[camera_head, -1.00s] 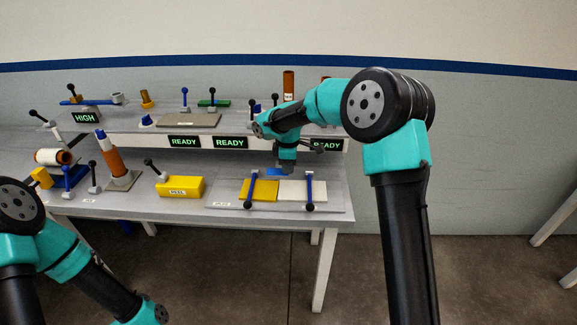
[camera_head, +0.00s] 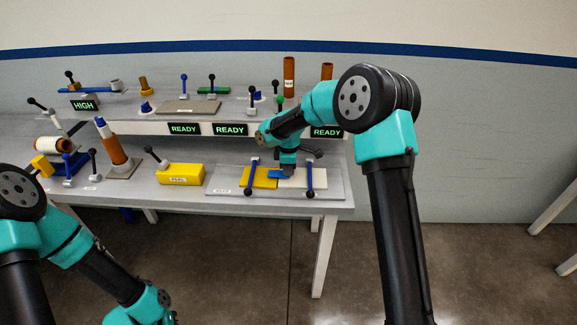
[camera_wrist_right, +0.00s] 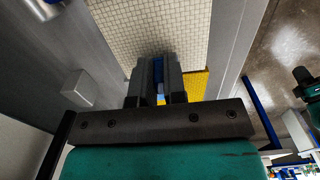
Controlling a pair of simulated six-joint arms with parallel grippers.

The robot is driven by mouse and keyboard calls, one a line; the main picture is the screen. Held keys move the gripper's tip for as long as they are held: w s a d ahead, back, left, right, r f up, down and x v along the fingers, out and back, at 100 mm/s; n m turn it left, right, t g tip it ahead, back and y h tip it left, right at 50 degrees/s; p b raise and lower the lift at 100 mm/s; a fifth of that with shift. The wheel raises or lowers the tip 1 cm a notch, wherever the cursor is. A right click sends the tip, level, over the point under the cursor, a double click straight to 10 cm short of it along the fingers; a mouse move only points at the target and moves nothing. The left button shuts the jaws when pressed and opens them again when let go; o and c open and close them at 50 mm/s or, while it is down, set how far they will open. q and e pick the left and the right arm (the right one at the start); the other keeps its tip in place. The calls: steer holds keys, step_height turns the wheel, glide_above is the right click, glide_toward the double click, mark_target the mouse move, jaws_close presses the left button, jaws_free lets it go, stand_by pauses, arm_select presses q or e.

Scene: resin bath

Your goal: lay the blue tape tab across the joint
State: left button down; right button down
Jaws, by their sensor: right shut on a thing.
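A yellow sheet (camera_head: 260,181) and a white sheet (camera_head: 296,181) lie side by side on a grey board (camera_head: 228,190), each crossed by a blue bar. Their joint is below my right gripper (camera_head: 284,169). The right gripper is shut on the blue tape tab (camera_head: 279,174), which is at or just over the joint; I cannot tell whether it touches. In the right wrist view the tab (camera_wrist_right: 159,75) shows blue between the fingers, with the woven white sheet (camera_wrist_right: 150,35) and the yellow sheet (camera_wrist_right: 196,84) beneath. My left arm is at the lower left; its gripper is out of view.
A yellow block (camera_head: 181,174) stands left of the board. A brown tube on a stand (camera_head: 114,152) and a spool (camera_head: 53,144) are farther left. A raised shelf with green READY signs (camera_head: 230,129) runs behind, carrying clamps and tubes.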

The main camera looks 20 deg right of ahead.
steer(key=shift+f, duration=0.5)
stand_by(0.5)
steer(key=c, duration=1.1)
jaws_free()
steer(key=shift+r, duration=0.15)
step_height(320, 180, up, 17)
